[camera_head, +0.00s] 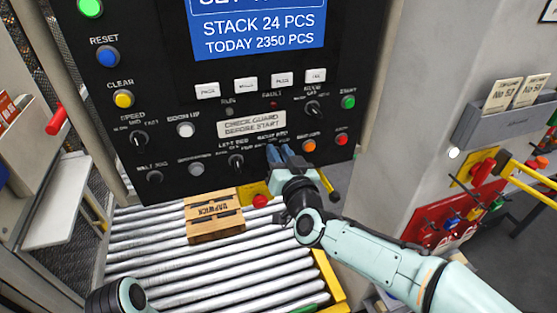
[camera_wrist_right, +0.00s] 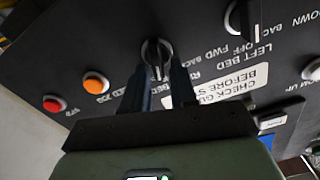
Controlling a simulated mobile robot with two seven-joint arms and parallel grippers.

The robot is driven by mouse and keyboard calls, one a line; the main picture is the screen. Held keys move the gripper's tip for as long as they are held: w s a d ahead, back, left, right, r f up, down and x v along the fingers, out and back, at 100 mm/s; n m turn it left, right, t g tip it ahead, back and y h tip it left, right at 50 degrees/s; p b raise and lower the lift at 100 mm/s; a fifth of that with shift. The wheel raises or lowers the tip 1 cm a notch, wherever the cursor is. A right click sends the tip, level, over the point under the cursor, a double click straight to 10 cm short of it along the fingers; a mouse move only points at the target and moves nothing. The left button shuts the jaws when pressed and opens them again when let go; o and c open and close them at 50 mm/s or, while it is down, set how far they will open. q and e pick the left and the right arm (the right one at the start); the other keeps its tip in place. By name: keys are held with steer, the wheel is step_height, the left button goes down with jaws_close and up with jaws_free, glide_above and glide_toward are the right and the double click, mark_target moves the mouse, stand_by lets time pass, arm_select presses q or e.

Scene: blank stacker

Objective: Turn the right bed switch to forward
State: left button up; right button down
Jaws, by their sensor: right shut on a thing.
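The black control panel (camera_head: 200,130) fills the upper middle of the head view. The right bed switch (camera_wrist_right: 157,50) is a round black knob with a pale pointer line, which runs down the picture in the right wrist view. My right gripper (camera_head: 284,154) is at the panel's lower right, its blue-grey fingers on either side of this knob. The fingers (camera_wrist_right: 158,78) are shut on it. In the head view the fingers hide the knob and part of its label. My left gripper is not in view; only a piece of my left arm shows at the bottom left.
The left bed switch (camera_head: 236,161) stands left of my right gripper, and an orange button (camera_head: 308,146) close on its right. A red button (camera_head: 341,139) lies further right. Below are the roller bed (camera_head: 165,262) and a wooden pallet (camera_head: 214,216).

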arm_select(q)
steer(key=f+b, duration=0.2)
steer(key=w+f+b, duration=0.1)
steer(key=b, duration=0.1)
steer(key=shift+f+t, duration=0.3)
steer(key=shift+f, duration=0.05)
arm_select(e)
steer(key=m, duration=0.5)
steer(key=shift+w+d+f+m, duration=0.1)
steer(key=shift+d+f+m, duration=0.15)
steer(key=shift+d+m, duration=0.15)
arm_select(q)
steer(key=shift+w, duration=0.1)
arm_select(e)
steer(key=c, duration=1.2)
jaws_free()
arm_select(q)
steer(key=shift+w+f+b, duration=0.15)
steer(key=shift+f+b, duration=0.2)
steer(key=shift+b, duration=0.1)
arm_select(e)
steer(key=v, duration=1.3)
steer(key=shift+s, duration=0.2)
